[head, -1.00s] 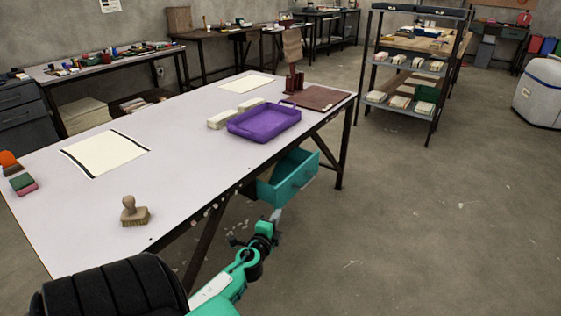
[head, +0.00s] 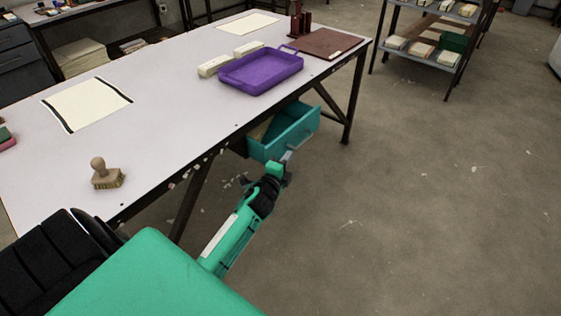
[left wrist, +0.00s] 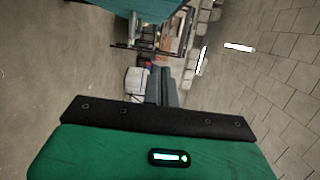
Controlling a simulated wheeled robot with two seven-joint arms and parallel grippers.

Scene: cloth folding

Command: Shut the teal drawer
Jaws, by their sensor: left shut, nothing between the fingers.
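The teal drawer (head: 296,133) stands open, pulled out from under the table's right-hand long edge, with part of its inside showing. My left gripper (head: 286,157) is shut and empty, its tip close to the lower near part of the drawer front. I cannot tell whether it touches the drawer. In the left wrist view a teal surface (left wrist: 150,8), likely the drawer, shows at the top edge. My right gripper is not in view.
The white table (head: 160,140) carries a purple tray (head: 262,70), a wooden stamp (head: 104,174), pale blocks, paper sheets and a brown board (head: 325,43). A table leg (head: 195,200) stands left of my arm. A shelf rack (head: 425,45) stands behind. The floor at right is clear.

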